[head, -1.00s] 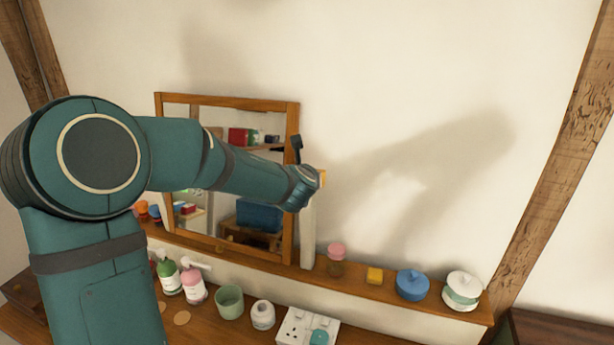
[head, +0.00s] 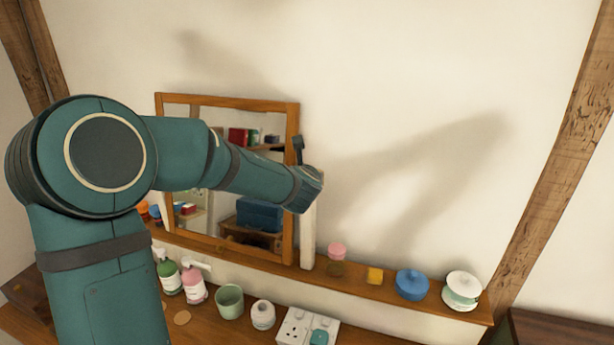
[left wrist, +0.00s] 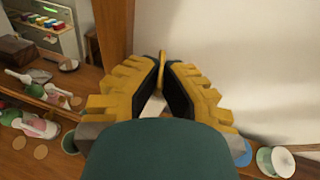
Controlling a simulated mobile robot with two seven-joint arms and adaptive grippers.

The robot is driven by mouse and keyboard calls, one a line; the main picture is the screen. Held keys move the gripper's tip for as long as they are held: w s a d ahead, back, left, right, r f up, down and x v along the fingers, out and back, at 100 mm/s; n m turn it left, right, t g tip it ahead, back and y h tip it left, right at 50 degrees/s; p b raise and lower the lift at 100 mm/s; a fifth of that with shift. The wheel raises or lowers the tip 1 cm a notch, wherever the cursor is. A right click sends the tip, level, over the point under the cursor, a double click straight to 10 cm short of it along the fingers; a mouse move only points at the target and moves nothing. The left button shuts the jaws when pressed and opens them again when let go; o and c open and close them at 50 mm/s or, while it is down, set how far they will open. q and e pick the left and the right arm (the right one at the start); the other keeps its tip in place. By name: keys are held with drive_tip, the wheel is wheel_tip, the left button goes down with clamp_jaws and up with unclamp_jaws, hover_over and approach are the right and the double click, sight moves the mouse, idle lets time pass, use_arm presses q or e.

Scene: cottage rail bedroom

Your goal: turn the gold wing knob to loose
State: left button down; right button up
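The gold wing knob (left wrist: 162,64) shows edge-on in the left wrist view, as a thin upright piece beside the wooden mirror frame. My left gripper (left wrist: 164,70) has yellow fingers with dark pads. Its fingertips close in on both sides of the knob and appear to touch it. In the head view my left arm reaches across the mirror (head: 227,104) to its right side. There my own wrist hides the knob and the fingers. My right gripper is in neither view.
Below the mirror a wooden shelf holds a pink-topped jar (head: 337,251), a yellow block (head: 375,276), a blue lidded pot (head: 412,285) and a white jar (head: 462,290). Bottles, a green cup (head: 229,301) and a socket plate (head: 295,328) stand lower. The wall to the right is bare.

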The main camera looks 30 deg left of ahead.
use_arm(q)
drive_tip(key=shift+d, duration=0.1)
drive_tip(key=n+g+y, duration=0.1)
drive_tip(key=n, duration=0.1)
drive_tip(key=n+g+y+p, duration=0.1)
drive_tip(key=y, duration=0.1)
drive_tip(key=n+g+y, duration=0.1)
drive_tip(key=n+g, duration=0.1)
drive_tip(key=shift+w+d+n+y+p, duration=0.3)
drive_tip(key=shift+w+y, duration=0.05)
drive_tip(key=shift+y, duration=0.05)
drive_tip(key=n+g+y+p, duration=0.1)
drive_tip(key=n+g, duration=0.1)
drive_tip(key=n+g+y+p, duration=0.1)
drive_tip(key=g, duration=0.1)
drive_tip(key=shift+w+d+r+n, duration=0.1)
drive_tip(key=shift+w+r+n, duration=0.1)
drive_tip(key=shift+n, duration=0.2)
drive_tip(key=n+g+p, duration=0.1)
drive_tip(key=n+g, duration=0.1)
drive_tip(key=g, duration=0.1)
drive_tip(key=shift+w+f+n+y+p, duration=0.15)
drive_tip(key=shift+n+y+p, duration=0.15)
drive_tip(key=shift+p, duration=0.05)
drive_tip(key=shift+w+n+g, duration=0.15)
drive_tip(key=shift+n+g, duration=1.45)
drive_tip(key=shift+g, duration=0.4)
drive_tip(key=shift+n+g, duration=0.3)
drive_tip(key=shift+g, duration=0.1)
